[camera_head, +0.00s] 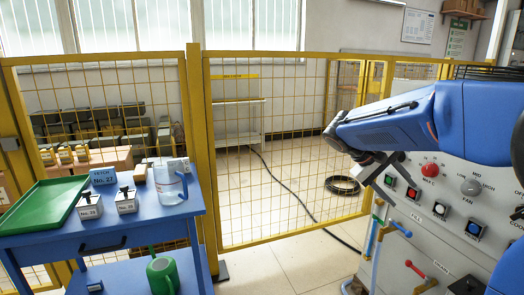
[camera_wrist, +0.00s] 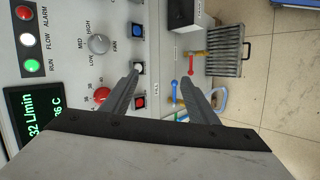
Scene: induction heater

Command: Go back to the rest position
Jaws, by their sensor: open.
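My gripper (camera_head: 376,172) is at the right in the head view, in front of the upper left part of the heater's control panel (camera_head: 505,212). Its two fingers are apart with nothing between them. One finger overlaps part of the panel beside these buttons. I cannot tell whether a fingertip touches the panel.
The panel carries a red knob (camera_head: 430,170), a grey knob (camera_head: 470,187), a blue lever (camera_head: 400,228) and a red lever (camera_head: 415,268). A blue cart (camera_head: 120,232) with a green tray (camera_head: 45,204) and a jug (camera_head: 170,184) stands left.

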